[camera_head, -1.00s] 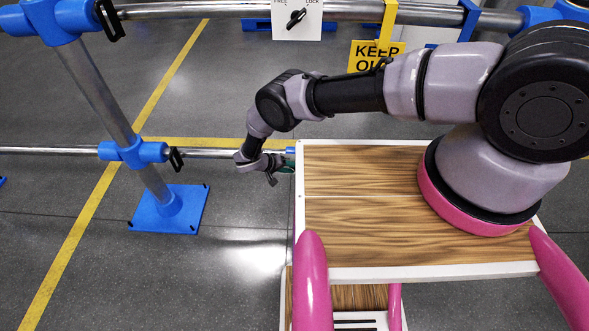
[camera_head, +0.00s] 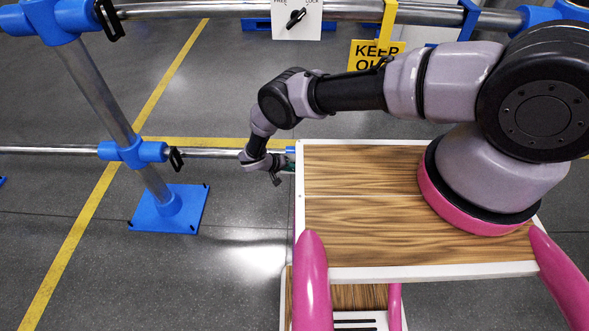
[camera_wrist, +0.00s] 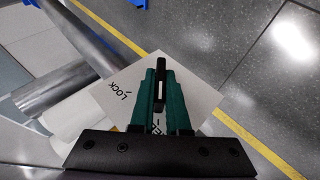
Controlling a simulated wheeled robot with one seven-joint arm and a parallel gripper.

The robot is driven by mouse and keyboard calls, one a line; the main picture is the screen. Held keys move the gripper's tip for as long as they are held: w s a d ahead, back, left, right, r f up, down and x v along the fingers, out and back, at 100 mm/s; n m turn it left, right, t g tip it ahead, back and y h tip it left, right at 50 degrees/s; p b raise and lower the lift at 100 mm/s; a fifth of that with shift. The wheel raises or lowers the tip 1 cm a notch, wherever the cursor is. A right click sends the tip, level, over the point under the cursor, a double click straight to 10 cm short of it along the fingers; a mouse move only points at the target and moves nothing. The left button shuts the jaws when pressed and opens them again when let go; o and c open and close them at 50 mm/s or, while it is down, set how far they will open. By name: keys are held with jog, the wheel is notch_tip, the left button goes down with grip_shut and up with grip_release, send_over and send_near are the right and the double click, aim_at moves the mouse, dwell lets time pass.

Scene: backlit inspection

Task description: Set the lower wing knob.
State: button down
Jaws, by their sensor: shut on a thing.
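My gripper (camera_wrist: 160,88), with two green fingers, is shut on the lower wing knob (camera_wrist: 160,65). The knob is a black bar with a pale stripe, and its far end shows between the fingertips. It sits on a white plate (camera_wrist: 199,72) printed LOCK on the left; a second word below is partly hidden by the fingers. In the head view my gripper (camera_head: 289,166) is low beside the wooden top's left edge, and the lower knob and plate are hidden there.
An upper plate (camera_head: 312,28) marked FREE and LOCK carries another black wing knob (camera_head: 296,18) on the upper rail (camera_head: 215,10). The lower rail (camera_head: 215,153) runs past my gripper. A yellow KEEP OUT sign (camera_head: 376,56) hangs behind. A blue-footed post (camera_head: 168,208) stands left.

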jog(key=shift+r, duration=0.1)
jog(key=m+y, duration=0.1)
jog(key=y, duration=0.4)
jog(key=shift+d, duration=0.15)
jog(key=y, duration=0.1)
jog(key=m+y, duration=0.1)
jog(key=y, duration=0.3)
jog(key=shift+w+d, duration=0.15)
jog(key=shift+d, duration=0.1)
jog(key=m+y, duration=0.1)
jog(key=y, duration=0.2)
jog(key=shift+d+y, duration=0.1)
jog(key=shift+y, duration=0.3)
jog(key=shift+m+t+y, duration=0.3)
jog(key=shift+y, duration=0.9)
jog(key=shift+s+a+y, duration=0.2)
jog(key=shift+s+y, duration=0.05)
jog(key=shift+y, duration=0.05)
jog(key=c, duration=0.9)
grip_release()
jog(key=shift+w, duration=0.1)
jog(key=shift+d, duration=0.1)
jog(key=v, duration=1)
jog(key=shift+s+d, duration=0.2)
